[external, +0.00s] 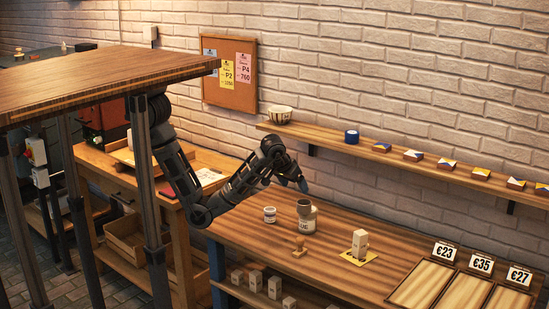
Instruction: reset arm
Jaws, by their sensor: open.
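My arm reaches in from the left, below a raised wooden top, and bends up over the workbench (350,285). My gripper (303,186) is at the arm's end, above the back left part of the bench and apart from its surface. It is open and small in the picture, and I see nothing between its fingers. Below it on the bench stand a small white jar (270,215) and a pale jar with a dark grey top (307,216).
A wooden stamp-like piece (299,247) and a pale block (360,243) on a yellow card stand on the bench. Price-tagged trays (423,284) fill its right end.

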